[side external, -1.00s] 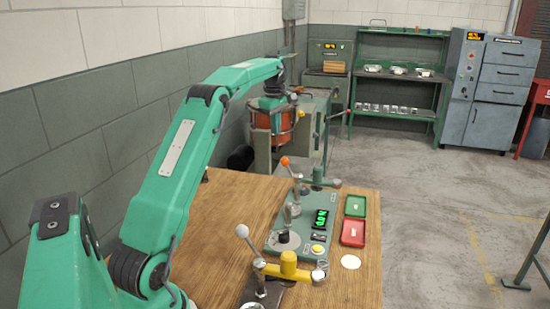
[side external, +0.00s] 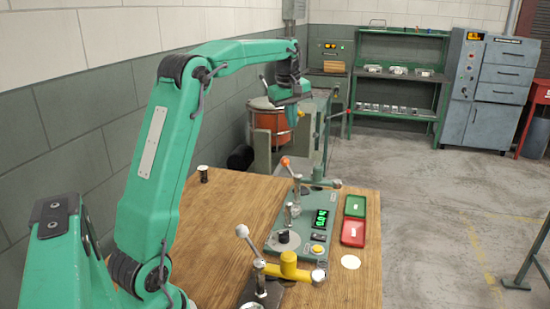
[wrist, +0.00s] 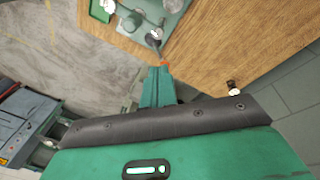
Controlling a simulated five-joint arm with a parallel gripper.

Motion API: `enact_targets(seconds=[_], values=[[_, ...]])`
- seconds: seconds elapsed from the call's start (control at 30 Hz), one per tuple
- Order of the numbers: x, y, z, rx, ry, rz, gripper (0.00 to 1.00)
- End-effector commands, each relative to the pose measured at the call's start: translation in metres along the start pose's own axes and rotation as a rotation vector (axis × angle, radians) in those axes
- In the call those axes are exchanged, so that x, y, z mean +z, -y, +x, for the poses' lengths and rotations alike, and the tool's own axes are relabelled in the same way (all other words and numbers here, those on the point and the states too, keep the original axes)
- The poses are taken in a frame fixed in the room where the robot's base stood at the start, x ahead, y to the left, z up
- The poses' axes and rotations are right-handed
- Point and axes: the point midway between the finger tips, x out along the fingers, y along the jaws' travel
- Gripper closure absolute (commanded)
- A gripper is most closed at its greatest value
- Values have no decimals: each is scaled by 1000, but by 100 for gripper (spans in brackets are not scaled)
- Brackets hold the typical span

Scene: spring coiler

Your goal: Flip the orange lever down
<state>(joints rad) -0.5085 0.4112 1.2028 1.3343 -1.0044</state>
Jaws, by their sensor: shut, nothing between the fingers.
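The orange lever is a thin metal rod with an orange knob (side external: 285,161) at the back of the grey-green panel (side external: 268,246). It leans up and to the left in the side view. In the wrist view the orange knob (wrist: 163,64) shows just beyond my fingertips, with its rod running up toward the panel. My gripper (side external: 298,121) points down, shut and empty, above the knob in the side view, with a visible gap between them. In the wrist view my green fingers (wrist: 160,70) hide part of the knob; I cannot tell the exact distance there.
A yellow-based lever with a white knob (side external: 242,231) stands at the front. The panel carries a green display (side external: 321,219) and a yellow button (side external: 318,249). Green (side external: 355,206) and red (side external: 353,233) trays lie to its right. A small dark cylinder (side external: 203,174) stands on the wooden table.

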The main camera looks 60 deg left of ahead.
Motion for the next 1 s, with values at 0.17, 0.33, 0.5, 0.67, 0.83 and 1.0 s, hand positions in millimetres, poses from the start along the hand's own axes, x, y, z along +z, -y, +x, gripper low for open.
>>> enact_targets(seconds=[0.17,0.33,0.5,0.67,0.83,1.0], values=[[20,4,-12,18,-5,81,100],[39,10,-21,33,-10,158,100],[58,16,-29,48,-14,233,100],[74,24,-36,63,-20,305,100],[91,32,-42,78,-26,377,100],[104,39,-46,89,-31,434,100]])
